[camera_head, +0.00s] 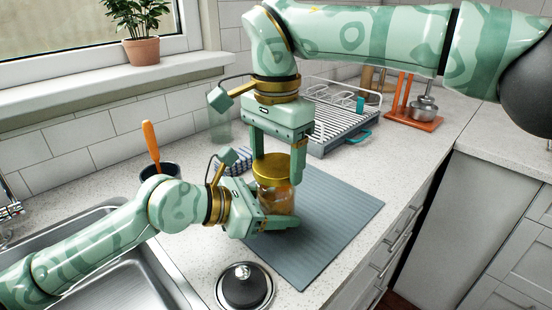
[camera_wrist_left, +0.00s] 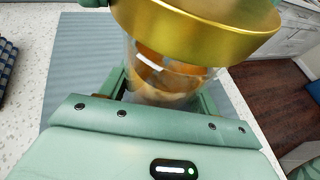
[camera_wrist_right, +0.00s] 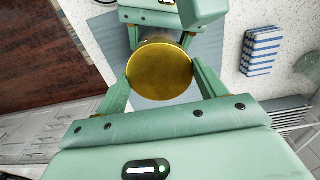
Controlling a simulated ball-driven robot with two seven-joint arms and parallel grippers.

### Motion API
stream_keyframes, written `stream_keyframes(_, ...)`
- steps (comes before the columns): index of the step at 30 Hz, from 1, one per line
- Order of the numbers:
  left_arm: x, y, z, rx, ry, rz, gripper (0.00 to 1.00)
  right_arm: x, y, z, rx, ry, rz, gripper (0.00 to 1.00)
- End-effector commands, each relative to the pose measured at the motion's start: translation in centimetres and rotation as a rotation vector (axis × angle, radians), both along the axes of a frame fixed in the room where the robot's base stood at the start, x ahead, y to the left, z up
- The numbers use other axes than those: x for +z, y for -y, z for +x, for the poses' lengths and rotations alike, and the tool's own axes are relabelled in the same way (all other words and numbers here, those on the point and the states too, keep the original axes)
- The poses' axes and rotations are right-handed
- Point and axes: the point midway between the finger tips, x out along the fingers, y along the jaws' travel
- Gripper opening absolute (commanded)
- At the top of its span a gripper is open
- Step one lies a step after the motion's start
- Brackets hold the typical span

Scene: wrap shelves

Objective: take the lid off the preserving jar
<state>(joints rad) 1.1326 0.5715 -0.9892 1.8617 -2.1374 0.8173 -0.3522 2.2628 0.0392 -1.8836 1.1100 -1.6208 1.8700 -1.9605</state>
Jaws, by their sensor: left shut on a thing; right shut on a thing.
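The preserving jar (camera_head: 281,200) is clear glass with orange-brown contents and stands upright on the grey mat. Its glass body also shows in the left wrist view (camera_wrist_left: 165,75). The gold lid (camera_head: 271,166) sits on top of the jar, with no clear gap visible. My left gripper (camera_head: 275,213) comes from the left and is shut around the glass body, low down. My right gripper (camera_head: 277,166) points down from above and is shut on the lid. In the right wrist view the round lid (camera_wrist_right: 160,70) lies between both fingers. The far side of the jar is hidden.
The grey ribbed mat (camera_head: 335,218) has free room to the right. A dish rack (camera_head: 345,118) stands behind. A folded striped cloth (camera_head: 240,160), a pot with an orange-handled utensil (camera_head: 150,142), the sink (camera_head: 130,285) and a black-knobbed round lid (camera_head: 244,287) are around the left arm.

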Motion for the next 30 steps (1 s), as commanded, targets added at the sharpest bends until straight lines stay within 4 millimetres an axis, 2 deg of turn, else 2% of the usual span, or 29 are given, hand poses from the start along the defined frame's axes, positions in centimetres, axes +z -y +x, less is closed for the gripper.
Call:
stream_keyframes(5, 0.0, 0.0, 0.0, 0.001, 0.0, 0.0, 0.0, 0.1, 0.0, 0.0, 0.0, 0.0, 0.0, 0.43)
stream_keyframes(15, 0.0, 0.0, 0.0, 0.001, 0.0, 0.0, 0.0, 3.9, 0.0, 0.0, 0.0, 0.001, -0.001, 0.43)
stream_keyframes(21, 0.0, 0.0, 0.1, 0.002, 0.001, 0.0, 0.0, 4.0, 0.0, 0.0, 0.0, -0.001, -0.001, 0.43)
stream_keyframes(22, 0.0, 0.0, 0.1, 0.002, 0.001, 0.0, 0.65, 4.0, 0.0, 0.0, 0.0, -0.001, -0.001, 0.43)
stream_keyframes(24, 0.0, 0.0, 0.1, 0.002, 0.001, 0.0, 0.84, 4.0, 0.0, 0.0, 0.0, -0.001, -0.001, 0.43)
stream_keyframes(25, 0.0, 0.0, 0.1, 0.002, 0.001, 0.0, 0.88, 4.0, 0.0, 0.0, 0.0, -0.001, -0.001, 0.43)
stream_keyframes(30, 0.0, 0.0, 0.0, 0.001, 0.0, 0.0, 0.88, 4.0, 0.0, 0.0, 0.0, -0.001, -0.001, 0.43)
